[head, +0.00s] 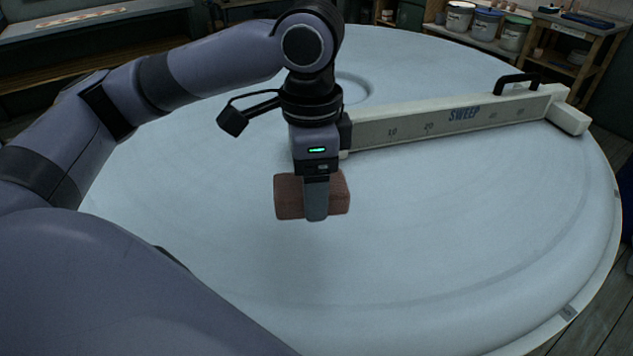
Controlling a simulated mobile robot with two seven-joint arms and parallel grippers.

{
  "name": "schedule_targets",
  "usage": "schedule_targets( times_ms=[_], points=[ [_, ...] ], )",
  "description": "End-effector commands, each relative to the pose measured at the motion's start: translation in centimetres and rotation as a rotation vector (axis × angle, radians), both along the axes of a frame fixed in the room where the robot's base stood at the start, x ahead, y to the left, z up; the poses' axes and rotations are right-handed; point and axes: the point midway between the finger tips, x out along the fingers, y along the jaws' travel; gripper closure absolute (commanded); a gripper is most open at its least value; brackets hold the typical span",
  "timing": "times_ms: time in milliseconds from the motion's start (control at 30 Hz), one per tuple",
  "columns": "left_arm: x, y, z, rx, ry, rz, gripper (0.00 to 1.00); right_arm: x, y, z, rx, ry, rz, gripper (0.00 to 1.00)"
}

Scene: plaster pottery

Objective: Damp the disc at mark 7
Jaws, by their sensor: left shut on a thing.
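The pale plaster disc (450,220) is large and round and fills most of the head view. My left gripper (316,205) points down over the disc, left of its middle. It is shut on a reddish-brown sponge-like block (285,197), which shows on both sides of the finger. I cannot tell whether the block touches the disc. No mark 7 can be read on the disc. My right gripper is not in view.
Tubs (486,24) stand on a shelf at the back right. The disc's front right is clear.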

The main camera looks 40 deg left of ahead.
Motion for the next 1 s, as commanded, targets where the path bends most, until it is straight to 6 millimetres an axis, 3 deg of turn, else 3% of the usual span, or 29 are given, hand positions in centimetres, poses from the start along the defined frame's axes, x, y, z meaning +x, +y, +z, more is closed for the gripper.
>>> schedule_targets(
  times_ms=[167, 400, 600, 1000],
  points=[
    [-0.1, 0.0, -0.5, 0.001, 0.000, -0.004, 0.55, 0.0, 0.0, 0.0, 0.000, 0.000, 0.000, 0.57],
    [-0.1, 0.1, -2.7, 0.001, 0.002, -0.004, 0.55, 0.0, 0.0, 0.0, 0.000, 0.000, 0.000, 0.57],
    [0.0, 0.0, -4.9, 0.001, -0.002, -0.004, 0.55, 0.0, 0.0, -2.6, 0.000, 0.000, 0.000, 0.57],
    [0.0, 0.0, -4.9, 0.001, -0.002, -0.004, 0.55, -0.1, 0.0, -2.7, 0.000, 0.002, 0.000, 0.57]
  ],
)
